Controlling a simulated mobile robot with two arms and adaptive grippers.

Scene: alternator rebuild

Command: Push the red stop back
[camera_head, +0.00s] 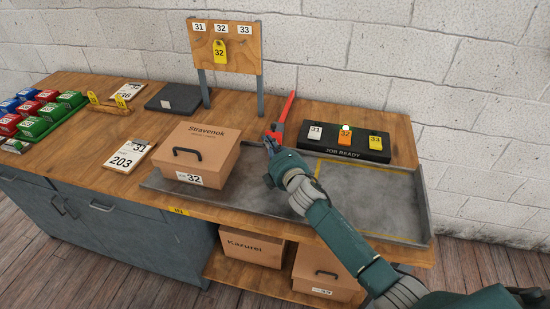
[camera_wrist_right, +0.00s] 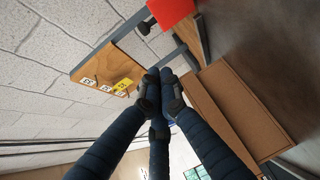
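The red stop (camera_head: 287,107) is a slim red bar at the back of the grey metal tray, just right of the Stravenok box. It leans up and to the right in the head view. My right gripper (camera_head: 272,135) is at its lower end, overlapping it there; I cannot tell whether they touch. In the right wrist view the fingertips (camera_wrist_right: 161,88) are together with nothing seen between them, and a red piece (camera_wrist_right: 171,11), likely the stop, shows at the top edge, apart from them. My left gripper is not in view.
The Stravenok box (camera_head: 196,153) stands on the tray's left part, close to my right gripper. The tray's right part (camera_head: 375,200) is bare. A black JOB READY rack (camera_head: 343,152) with three tags stands behind it. A wooden tag board (camera_head: 225,55) stands behind the box.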

